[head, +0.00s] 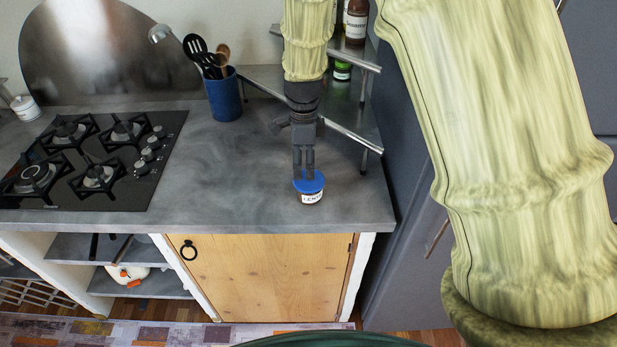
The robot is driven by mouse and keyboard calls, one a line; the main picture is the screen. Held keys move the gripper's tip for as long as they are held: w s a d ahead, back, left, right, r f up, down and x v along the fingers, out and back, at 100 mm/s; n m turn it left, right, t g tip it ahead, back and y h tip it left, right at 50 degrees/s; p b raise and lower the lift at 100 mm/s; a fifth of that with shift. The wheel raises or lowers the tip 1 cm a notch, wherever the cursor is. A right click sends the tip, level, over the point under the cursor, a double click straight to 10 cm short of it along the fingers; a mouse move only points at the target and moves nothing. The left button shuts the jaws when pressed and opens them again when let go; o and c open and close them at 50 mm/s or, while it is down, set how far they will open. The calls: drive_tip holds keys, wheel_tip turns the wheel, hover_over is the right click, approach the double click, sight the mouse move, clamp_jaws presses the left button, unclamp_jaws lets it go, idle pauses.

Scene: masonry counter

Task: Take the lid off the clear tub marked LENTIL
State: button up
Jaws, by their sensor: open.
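The clear tub (311,198) stands upright near the front right of the grey counter, with a white label on its front whose visible letters begin "LENT". Its blue lid (308,184) sits on top of it. My gripper (304,174) points down directly over the lid, with its fingertips at or just above the lid's upper side. The gripper is open, and nothing is seen held in it. The fingers hide part of the lid's far side, and I cannot tell whether they touch it.
A metal corner shelf (345,132) with jars stands close behind and right of my gripper. A blue utensil holder (224,97) is at the back, and a gas hob (85,160) is at left. The counter (225,170) between hob and tub is clear.

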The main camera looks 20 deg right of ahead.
sight(305, 176)
drive_tip(key=shift+s+f+p, duration=0.2)
drive_tip(key=shift+f+p, duration=0.2)
drive_tip(key=shift+p, duration=0.05)
drive_tip(key=shift+f+p, duration=0.9)
drive_tip(key=shift+f, duration=1.25)
drive_tip(key=shift+s, duration=0.15)
drive_tip(key=c, duration=1.1)
